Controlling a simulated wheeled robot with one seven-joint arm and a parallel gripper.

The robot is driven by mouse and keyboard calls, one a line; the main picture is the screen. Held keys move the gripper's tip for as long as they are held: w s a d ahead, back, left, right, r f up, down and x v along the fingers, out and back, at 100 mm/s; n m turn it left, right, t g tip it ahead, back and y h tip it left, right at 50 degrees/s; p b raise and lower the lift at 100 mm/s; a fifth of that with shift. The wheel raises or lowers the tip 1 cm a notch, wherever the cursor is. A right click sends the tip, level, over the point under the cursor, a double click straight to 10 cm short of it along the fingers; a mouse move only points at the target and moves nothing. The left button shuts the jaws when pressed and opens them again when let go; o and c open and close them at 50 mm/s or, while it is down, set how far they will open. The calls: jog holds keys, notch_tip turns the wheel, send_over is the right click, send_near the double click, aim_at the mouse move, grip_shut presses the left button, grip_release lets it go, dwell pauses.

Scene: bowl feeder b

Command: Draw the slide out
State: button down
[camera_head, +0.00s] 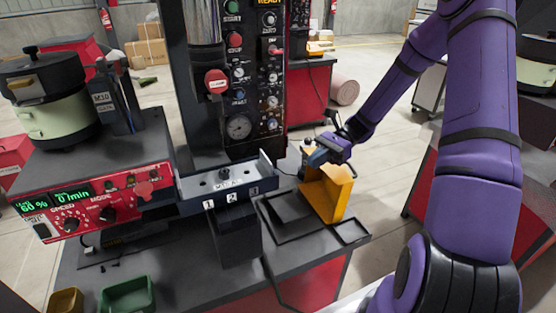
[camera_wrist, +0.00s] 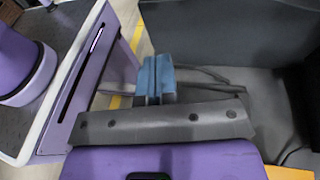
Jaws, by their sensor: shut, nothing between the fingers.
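The slide looks to be the grey channel-shaped piece (camera_head: 205,187) at the middle of the machine, with a small dark knob on its floor, a pale upright plate at its right end and numbers 1, 2, 3 along its dark front. I cannot tell how far it is drawn out. My gripper (camera_head: 312,160) is to the right of it, apart from it, just above and behind the yellow bin. In the wrist view, the blue fingers of my gripper (camera_wrist: 155,78) are together and hold nothing. The slide is not recognizable in the wrist view.
The yellow bin (camera_head: 336,196) stands at the right of the dark bench (camera_head: 165,275), beside shallow black trays (camera_head: 352,232). A red control box (camera_head: 95,208) is left. A control column (camera_head: 240,80) rises behind. Green (camera_head: 128,293) and ochre bins (camera_head: 66,302) sit front left.

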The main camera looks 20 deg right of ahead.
notch_tip(320, 180, up, 3)
jog(key=w+d+m+t+y, duration=0.2)
jog(key=t+y, duration=0.1)
send_near(236, 164)
jog(key=shift+w+f, duration=0.2)
jog(key=shift+f, duration=0.15)
jog(key=a, duration=1)
dwell(0.3)
